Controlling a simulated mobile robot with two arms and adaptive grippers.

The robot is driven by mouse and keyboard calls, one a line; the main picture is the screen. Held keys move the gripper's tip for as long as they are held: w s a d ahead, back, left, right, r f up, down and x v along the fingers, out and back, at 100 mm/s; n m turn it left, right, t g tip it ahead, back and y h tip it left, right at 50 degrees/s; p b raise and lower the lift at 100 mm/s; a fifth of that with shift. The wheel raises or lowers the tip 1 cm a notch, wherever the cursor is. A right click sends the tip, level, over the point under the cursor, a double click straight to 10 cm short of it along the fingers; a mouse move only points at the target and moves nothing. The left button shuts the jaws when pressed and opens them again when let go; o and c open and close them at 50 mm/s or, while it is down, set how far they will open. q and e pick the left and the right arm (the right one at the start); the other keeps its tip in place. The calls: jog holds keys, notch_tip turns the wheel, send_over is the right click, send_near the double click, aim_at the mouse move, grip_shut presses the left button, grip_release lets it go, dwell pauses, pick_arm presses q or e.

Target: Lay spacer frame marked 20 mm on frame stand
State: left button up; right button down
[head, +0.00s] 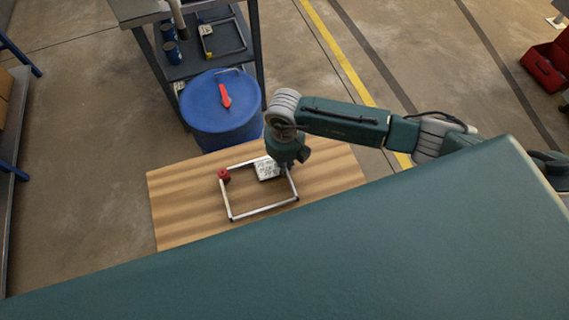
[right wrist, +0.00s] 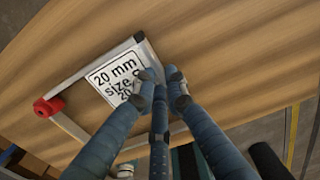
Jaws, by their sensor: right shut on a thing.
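The spacer frame (head: 231,212) is a thin silver rectangle with a white label and a red piece at one corner. It lies over the wooden tabletop; I cannot tell whether it touches the wood. In the right wrist view the label (right wrist: 113,78) on the spacer frame reads "20 mm". My right gripper (head: 287,168) is shut on the frame's side rail, by the labelled corner. My left gripper is out of view. I cannot make out a frame stand for certain.
The wooden tabletop (head: 180,205) has bare room left of the frame. Behind it stands a blue drum (head: 210,120) with a red-handled tool (head: 224,96) on top. A dark shelf unit (head: 188,67) further back holds blue cans and another frame (head: 240,32). A red crate (head: 545,68) is far right.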

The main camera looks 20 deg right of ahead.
jog(key=shift+w+f+b, duration=0.2)
jog(key=shift+f+b, duration=0.1)
jog(key=shift+f, duration=0.1)
dwell(0.6)
jog(key=c, duration=1.7)
grip_release()
jog(key=shift+r, duration=0.15)
jog(key=shift+r+p, duration=3.1)
jog(key=shift+r, duration=0.85)
jog(key=shift+f, duration=0.1)
